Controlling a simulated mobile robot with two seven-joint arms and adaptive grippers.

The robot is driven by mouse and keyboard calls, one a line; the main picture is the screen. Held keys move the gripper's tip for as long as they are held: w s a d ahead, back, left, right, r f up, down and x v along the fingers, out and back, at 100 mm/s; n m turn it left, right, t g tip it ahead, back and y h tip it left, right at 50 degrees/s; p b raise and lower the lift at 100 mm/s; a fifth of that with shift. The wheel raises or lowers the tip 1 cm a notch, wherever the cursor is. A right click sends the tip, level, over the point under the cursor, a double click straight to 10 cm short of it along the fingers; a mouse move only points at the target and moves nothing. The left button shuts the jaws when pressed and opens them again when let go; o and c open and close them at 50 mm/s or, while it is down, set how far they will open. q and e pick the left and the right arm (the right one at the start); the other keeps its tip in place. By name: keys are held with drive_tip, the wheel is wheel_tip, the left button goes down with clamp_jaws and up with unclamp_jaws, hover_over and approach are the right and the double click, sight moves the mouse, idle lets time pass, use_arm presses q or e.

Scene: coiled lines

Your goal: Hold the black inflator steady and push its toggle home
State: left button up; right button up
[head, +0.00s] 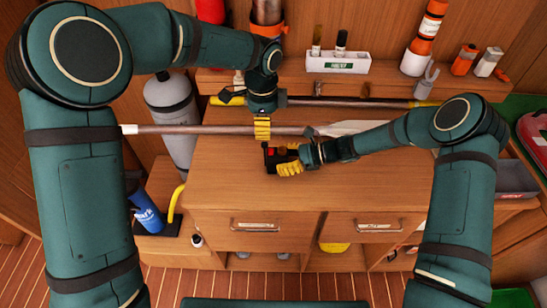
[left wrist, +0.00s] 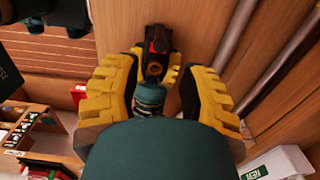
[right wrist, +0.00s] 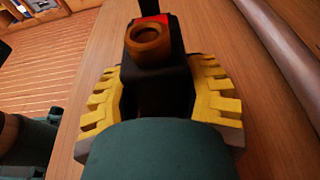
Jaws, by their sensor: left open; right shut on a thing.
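The black inflator (head: 269,160) is at the left part of the wooden bench top, with a red part on it. In the right wrist view the inflator (right wrist: 157,88) stands between the yellow fingers, with an orange-brown round knob (right wrist: 149,40) facing the camera; I cannot tell if this is the toggle. My right gripper (head: 288,165) is shut on the inflator from the right. My left gripper (head: 262,130) is open and empty, just above and behind it. In the left wrist view the inflator (left wrist: 158,42) shows beyond the spread fingers, apart from them.
A long brown-shafted oar (head: 200,129) lies across the bench behind the inflator. A white labelled box (head: 338,62) with bottles stands on the back shelf. A grey cylinder (head: 170,110) stands left of the bench. The bench top (head: 370,178) to the right is clear.

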use_arm(q)
wheel_tip(320, 180, up, 9)
idle(0.3)
drive_tip(key=shift+r, duration=0.1)
use_arm(e)
drive_tip(key=o, duration=1.1)
drive_tip(key=shift+c, duration=0.2)
